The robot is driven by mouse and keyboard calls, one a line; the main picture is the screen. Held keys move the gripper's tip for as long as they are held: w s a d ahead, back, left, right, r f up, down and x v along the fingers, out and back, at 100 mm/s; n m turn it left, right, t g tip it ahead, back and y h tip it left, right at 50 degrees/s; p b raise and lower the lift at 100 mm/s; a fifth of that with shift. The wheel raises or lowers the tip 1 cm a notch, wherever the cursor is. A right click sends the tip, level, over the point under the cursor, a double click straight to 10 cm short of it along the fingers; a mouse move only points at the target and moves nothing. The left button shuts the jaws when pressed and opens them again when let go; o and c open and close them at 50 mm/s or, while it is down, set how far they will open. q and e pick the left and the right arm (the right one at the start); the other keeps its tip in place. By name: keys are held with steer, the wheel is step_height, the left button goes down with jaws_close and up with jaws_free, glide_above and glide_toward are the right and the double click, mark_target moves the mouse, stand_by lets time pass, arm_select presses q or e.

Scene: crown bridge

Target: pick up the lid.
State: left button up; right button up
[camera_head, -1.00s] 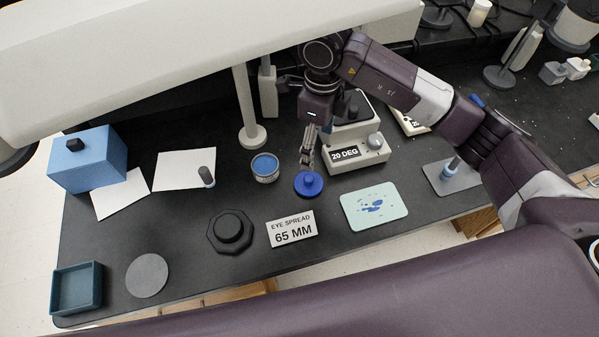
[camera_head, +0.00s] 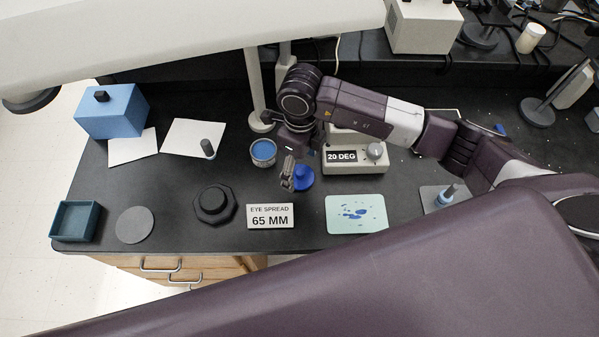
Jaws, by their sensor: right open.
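The blue lid (camera_head: 304,179) with a raised knob lies on the dark bench, in front of the grey device marked 20 DEG. My right gripper (camera_head: 287,185) points down at the lid's left side and covers part of its left edge in the picture. It is open, with nothing seen between the fingers; whether it touches the lid cannot be told. A small open jar with blue contents (camera_head: 263,153) stands just behind and left of the gripper. My left gripper is not in view.
The 20 DEG device (camera_head: 364,183) stands close to the right of the lid. The EYE SPREAD 65 MM sign (camera_head: 270,216) and a pale blue-spotted pad (camera_head: 356,213) lie in front. A black octagonal piece (camera_head: 214,204) sits left. A lamp post (camera_head: 255,90) rises behind.

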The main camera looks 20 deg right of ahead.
step_height(320, 180, down, 3)
steer(key=shift+r, duration=0.2)
steer(key=c, duration=0.9)
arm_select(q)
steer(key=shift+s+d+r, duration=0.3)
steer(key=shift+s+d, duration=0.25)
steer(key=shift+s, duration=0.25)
arm_select(e)
steer(key=shift+c, duration=0.9)
